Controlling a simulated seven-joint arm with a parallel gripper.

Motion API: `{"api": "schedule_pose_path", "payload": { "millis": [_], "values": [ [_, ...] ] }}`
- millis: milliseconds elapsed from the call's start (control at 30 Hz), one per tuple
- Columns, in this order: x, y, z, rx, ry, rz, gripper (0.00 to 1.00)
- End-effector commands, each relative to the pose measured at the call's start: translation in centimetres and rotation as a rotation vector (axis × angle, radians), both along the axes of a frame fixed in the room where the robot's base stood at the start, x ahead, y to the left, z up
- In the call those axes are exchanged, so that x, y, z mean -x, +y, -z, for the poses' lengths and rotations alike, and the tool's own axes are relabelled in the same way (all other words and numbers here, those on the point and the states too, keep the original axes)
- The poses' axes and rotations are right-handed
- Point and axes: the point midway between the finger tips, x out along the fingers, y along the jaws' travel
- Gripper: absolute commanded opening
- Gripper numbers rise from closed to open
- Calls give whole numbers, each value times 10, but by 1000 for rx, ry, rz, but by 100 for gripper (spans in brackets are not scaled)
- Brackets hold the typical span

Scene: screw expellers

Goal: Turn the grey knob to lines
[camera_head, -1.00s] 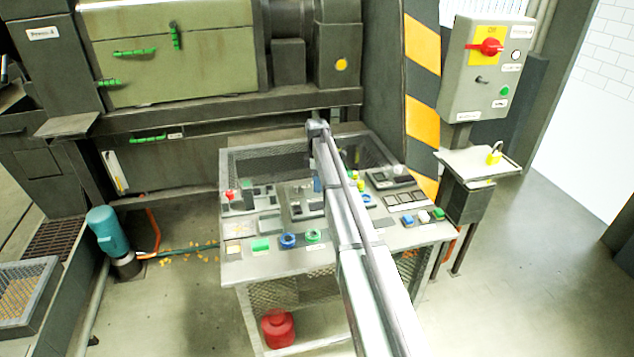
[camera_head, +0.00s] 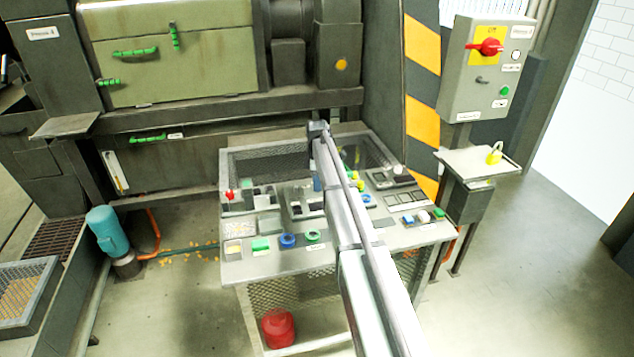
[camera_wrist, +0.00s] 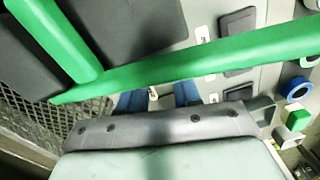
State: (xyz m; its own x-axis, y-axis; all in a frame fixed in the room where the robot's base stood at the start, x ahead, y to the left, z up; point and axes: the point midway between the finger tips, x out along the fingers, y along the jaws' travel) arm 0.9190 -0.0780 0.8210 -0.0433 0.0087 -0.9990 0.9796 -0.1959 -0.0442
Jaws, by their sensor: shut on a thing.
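My gripper (camera_wrist: 158,97) shows as two blue fingers in the wrist view, low over the control panel (camera_wrist: 280,70). They stand apart with a small pale part between them. I take this part to be the grey knob (camera_wrist: 153,93), mostly hidden by the fingers and my grey hand. The line marks cannot be made out. In the head view my arm covers the middle of the panel (camera_head: 335,255); only a bit of blue at the gripper (camera_head: 317,184) shows beside it, and the knob cannot be picked out.
A blue ring button (camera_wrist: 297,88) and a green block (camera_wrist: 298,120) stand at the right in the wrist view. A large green bar (camera_wrist: 200,62) crosses that view close up. In the head view, a red button (camera_head: 230,195) and several other controls surround my arm.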

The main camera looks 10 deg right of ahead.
Motion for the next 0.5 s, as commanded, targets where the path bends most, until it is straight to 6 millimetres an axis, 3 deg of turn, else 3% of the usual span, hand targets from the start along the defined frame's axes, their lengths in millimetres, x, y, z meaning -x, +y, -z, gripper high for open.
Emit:
{"api": "schedule_pose_path", "payload": {
  "millis": [500],
  "values": [
    [0, 0, 0, 0, 0, 132, 2]
  ]
}}
